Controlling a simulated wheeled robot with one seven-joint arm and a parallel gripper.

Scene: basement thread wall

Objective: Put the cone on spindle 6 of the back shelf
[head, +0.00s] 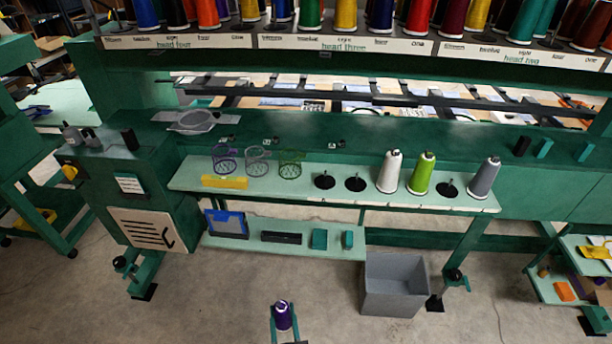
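A purple cone (283,316) stands upright between the fingers of my gripper (284,328) at the bottom of the head view. The gripper appears shut on it, well in front of the shelf and apart from it. The pale green shelf (270,187) has a row of spindles on its right half. From the left, two are bare, the first (324,181) and the second (355,184). Then come a white cone (389,172), a lime green cone (421,174), a bare spindle (449,188) and a grey cone (484,178). The spindle labels are too small to read.
Wire baskets (257,162) and a yellow block (224,182) are on the shelf's left half. A lower shelf (270,250) holds a blue-framed item and small boxes. A grey bin (394,284) stands on the floor below. Coloured cones line the rack above.

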